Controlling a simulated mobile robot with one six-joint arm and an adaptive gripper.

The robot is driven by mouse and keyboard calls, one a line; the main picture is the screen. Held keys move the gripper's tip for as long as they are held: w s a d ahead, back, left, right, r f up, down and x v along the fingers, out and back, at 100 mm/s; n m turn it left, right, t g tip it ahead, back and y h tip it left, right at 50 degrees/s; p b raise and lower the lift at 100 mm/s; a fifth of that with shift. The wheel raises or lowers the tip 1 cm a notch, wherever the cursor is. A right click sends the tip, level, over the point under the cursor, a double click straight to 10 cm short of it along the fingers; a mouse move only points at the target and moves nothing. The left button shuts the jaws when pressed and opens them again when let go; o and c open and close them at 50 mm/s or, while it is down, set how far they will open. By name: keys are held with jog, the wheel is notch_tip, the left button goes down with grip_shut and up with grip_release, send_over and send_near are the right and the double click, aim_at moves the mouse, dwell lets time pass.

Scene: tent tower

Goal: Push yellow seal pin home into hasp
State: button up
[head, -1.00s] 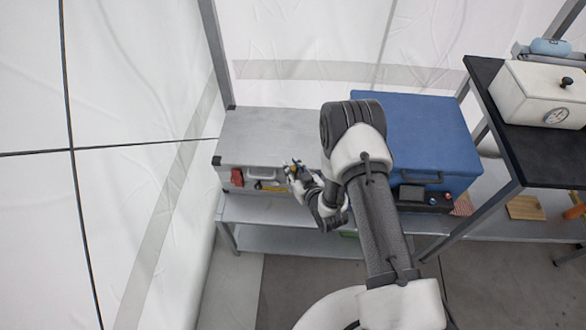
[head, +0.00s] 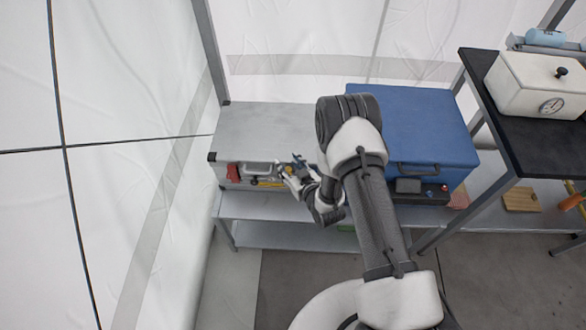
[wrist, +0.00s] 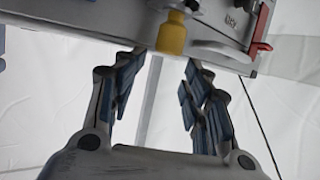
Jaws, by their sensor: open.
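The yellow seal pin (wrist: 172,36) shows at the top of the wrist view, on the front of a grey metal case (head: 262,130). A pale metal fitting, seemingly the hasp (wrist: 176,5), is above the pin and cut by the picture edge. How deep the pin sits is unclear. My gripper (wrist: 163,62) is open and empty, with the pin just beyond its fingertips and roughly between them. In the head view my gripper (head: 292,174) is at the case's front, right of its handle (head: 258,169); the pin is hard to make out there.
A red latch (head: 233,173) is at the case's left front; a red part also shows in the wrist view (wrist: 259,50). A blue chest (head: 425,125) stands right of the case on the metal bench. A black table (head: 530,150) with a white dial box (head: 535,85) is farther right.

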jog(key=v, duration=1.1)
jog(key=shift+s+r, duration=0.2)
jog(key=shift+s, duration=0.15)
jog(key=shift+d, duration=0.1)
jog(key=w+d+r+g+h, duration=0.1)
jog(key=w+d+r, duration=0.15)
jog(key=r, duration=0.25)
jog(key=w+d+r+g+h, duration=0.1)
jog(key=w+d+r+h, duration=0.1)
jog(key=w+r, duration=0.3)
jog(key=s+d+r+m+g+h, duration=0.1)
jog(key=s+d+r+m+h, duration=0.25)
jog(key=r, duration=0.85)
jog(key=s+d+r+g, duration=0.1)
jog(key=s+r, duration=0.3)
jog(key=s, duration=0.5)
jog(key=s+d+r+m+g, duration=0.1)
jog(key=s+r+g, duration=0.1)
jog(key=s+r, duration=0.3)
jog(key=s+d+r+m+g, duration=0.1)
jog(key=s+r, duration=0.3)
jog(key=s, duration=0.9)
jog(key=shift+s+d+r+g, duration=0.15)
jog(key=shift+s+r+g, duration=0.1)
jog(key=shift+g, duration=0.15)
